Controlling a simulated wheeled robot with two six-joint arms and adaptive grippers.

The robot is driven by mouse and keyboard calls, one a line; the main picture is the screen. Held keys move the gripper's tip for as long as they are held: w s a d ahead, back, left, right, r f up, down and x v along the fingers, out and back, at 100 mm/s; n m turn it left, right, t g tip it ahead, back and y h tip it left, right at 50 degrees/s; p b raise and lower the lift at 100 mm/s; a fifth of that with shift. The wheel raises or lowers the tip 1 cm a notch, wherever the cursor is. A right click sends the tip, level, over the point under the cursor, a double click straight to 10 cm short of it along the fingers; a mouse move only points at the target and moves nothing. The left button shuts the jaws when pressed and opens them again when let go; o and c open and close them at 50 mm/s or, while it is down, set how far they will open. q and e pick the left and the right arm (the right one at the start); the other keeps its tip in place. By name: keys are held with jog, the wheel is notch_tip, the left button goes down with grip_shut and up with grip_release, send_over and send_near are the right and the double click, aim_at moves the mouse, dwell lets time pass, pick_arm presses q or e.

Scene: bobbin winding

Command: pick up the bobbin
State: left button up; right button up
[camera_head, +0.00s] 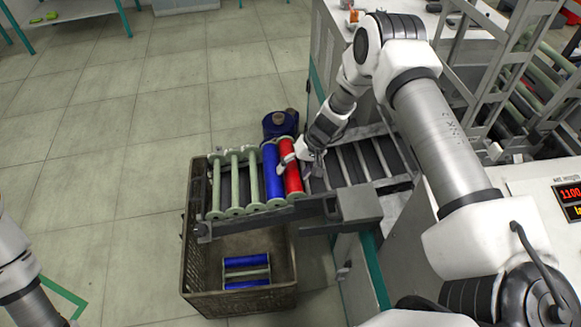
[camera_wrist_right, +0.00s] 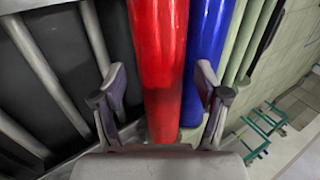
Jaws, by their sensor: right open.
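A red bobbin (camera_head: 291,170) lies on the rack (camera_head: 204,228), just right of a blue bobbin (camera_head: 272,172). In the wrist view, the red bobbin (camera_wrist_right: 160,60) runs lengthwise between the fingers of my right gripper (camera_wrist_right: 161,80). The left finger is over the rollers; the right finger overlaps the edge of the blue bobbin (camera_wrist_right: 205,50). The right gripper (camera_head: 295,155) is open over the red bobbin in the head view. I cannot tell whether the fingers touch it. My left arm shows at the left edge, its gripper out of frame.
Several pale green bobbins (camera_head: 234,182) lie left of the blue one. A crate (camera_head: 190,270) below holds blue bobbins (camera_head: 246,261). Bare rollers (camera_head: 362,162) lie to the right. A dark blue object (camera_head: 280,124) stands behind the rack.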

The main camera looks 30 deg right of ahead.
aim_at(294, 169)
jog(key=shift+s+r, duration=0.1)
jog(key=c, duration=1.4)
notch_tip(294, 169, up, 10)
jog(key=shift+b, duration=0.5)
